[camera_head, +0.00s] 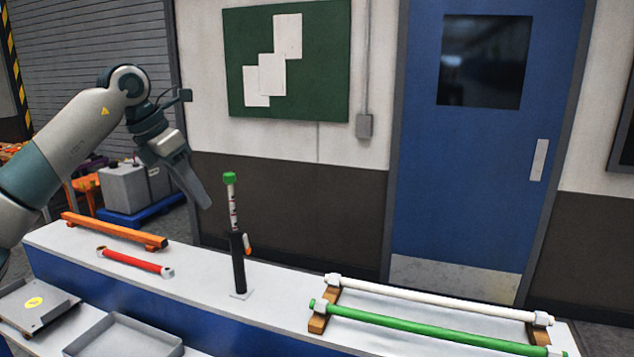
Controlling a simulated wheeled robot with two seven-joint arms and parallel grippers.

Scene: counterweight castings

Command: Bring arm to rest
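My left arm comes in from the left, and its gripper (205,204) hangs in the air above the bench, fingers pointing down and to the right. I see the fingers side-on, so I cannot tell if they are open or shut. No object shows at the fingertips. An upright rod (232,207) with a green top stands in a black holder (238,265), just right of the gripper in the picture. My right gripper is not in view.
On the white bench (200,262) lie an orange beam (115,231) and a red rod (135,260) at left. A white rod (440,300) and a green rod (430,330) rest on wooden supports at right. A grey tray (130,338) is in front.

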